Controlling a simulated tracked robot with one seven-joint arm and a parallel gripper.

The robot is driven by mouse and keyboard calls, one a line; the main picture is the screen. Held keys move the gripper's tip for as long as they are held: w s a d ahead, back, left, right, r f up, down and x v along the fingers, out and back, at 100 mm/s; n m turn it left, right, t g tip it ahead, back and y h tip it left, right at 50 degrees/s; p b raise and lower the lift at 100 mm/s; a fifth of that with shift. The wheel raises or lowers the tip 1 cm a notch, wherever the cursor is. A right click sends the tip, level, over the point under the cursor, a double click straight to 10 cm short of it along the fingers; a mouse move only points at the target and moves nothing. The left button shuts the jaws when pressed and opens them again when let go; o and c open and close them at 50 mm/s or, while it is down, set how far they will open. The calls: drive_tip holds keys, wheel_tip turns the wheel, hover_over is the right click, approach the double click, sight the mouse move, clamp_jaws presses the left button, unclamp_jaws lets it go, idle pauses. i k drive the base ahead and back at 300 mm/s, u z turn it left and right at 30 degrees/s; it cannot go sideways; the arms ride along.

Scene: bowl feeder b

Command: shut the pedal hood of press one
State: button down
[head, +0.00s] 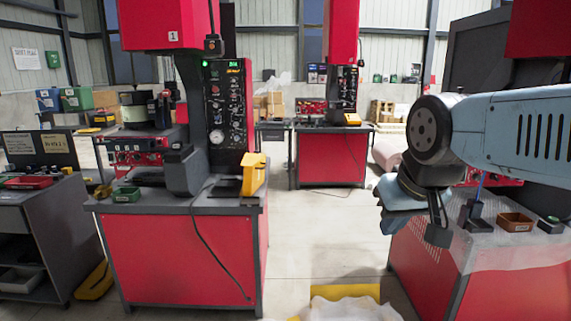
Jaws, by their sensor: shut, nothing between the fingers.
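Press one (170,25), a red machine marked "1", stands on a red bench on the left. A yellow pedal unit (254,175) sits at the right end of its bench top, beside the black control panel (217,110). Its yellow hood stands tall with a slanted top; at this size I cannot tell clearly how far it is open. My gripper (438,234) is at the right, pointing down, shut and empty. It is well to the right of the yellow pedal unit, apart from it and nearer to me.
A second red press (341,35) with its own yellow pedal (352,119) stands behind. A bench (440,270) with a wooden tray (516,222) lies below my arm at right. Light floor (325,235) is clear between benches. Yellow objects lie on the floor at left and front.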

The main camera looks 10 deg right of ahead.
sight(255, 165)
drive_tip(key=z, duration=0.25)
drive_tip(key=i, duration=1.05)
drive_tip(key=u, duration=0.1)
